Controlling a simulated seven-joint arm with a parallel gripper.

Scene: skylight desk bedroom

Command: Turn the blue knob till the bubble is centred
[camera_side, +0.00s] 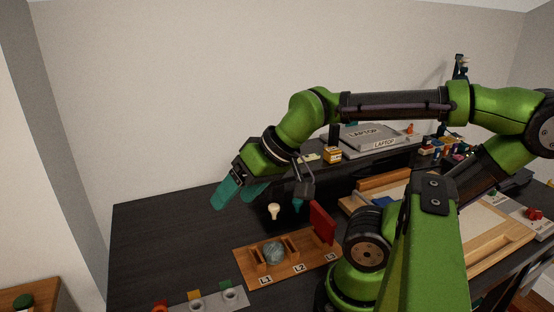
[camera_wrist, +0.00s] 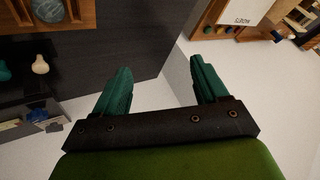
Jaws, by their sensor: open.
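My gripper (camera_side: 238,195) is raised in the air above the left part of the dark desk, its teal fingers apart and nothing between them. In the wrist view the two fingers of my gripper (camera_wrist: 160,70) are spread over a pale surface and the desk's dark edge. I cannot make out a bubble level or its bubble in either view. A small blue piece (camera_side: 384,202) shows by the large wooden tray (camera_side: 490,238), partly behind my arm. I cannot tell whether it is the blue knob. My gripper is well away from it.
A wooden board (camera_side: 246,262) labelled L1, L2, L3 holds a grey-blue ball (camera_side: 273,253) and a red panel (camera_side: 322,223). A cream bulb-shaped piece (camera_side: 274,211) stands behind it. The desk's left part (camera_side: 150,240) is clear.

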